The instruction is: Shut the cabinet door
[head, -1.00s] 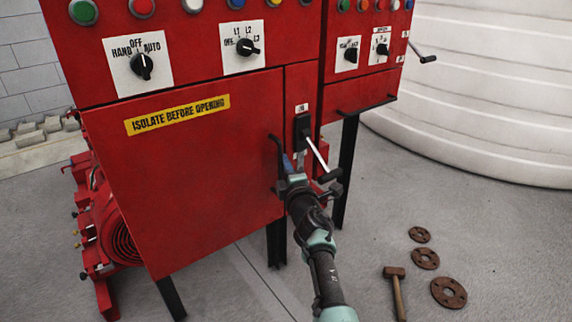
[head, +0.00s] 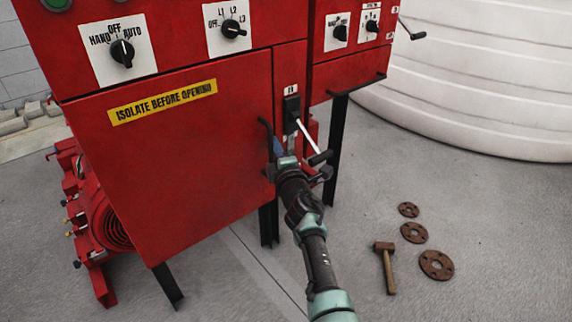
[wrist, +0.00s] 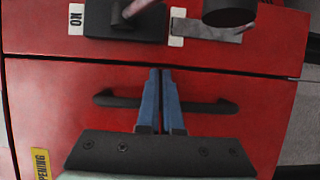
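The red cabinet door (head: 190,150) has a yellow "ISOLATE BEFORE OPENING" label and a black bar handle (head: 265,138) at its right edge. It looks flush or nearly flush with the cabinet, with only a thin dark seam along its edges. My gripper (head: 279,150) is at the handle. In the wrist view, the blue fingers of my gripper (wrist: 160,75) are together with only a thin slit between them. They cross the middle of the handle (wrist: 208,106) and hide part of it. I cannot tell whether they touch it.
A switch lever (head: 307,135) sticks out just right of my gripper. A second red panel (head: 345,85) stands at the right. A hammer (head: 386,268) and rusty flanges (head: 436,265) lie on the floor at the lower right. A white tank (head: 470,80) stands behind.

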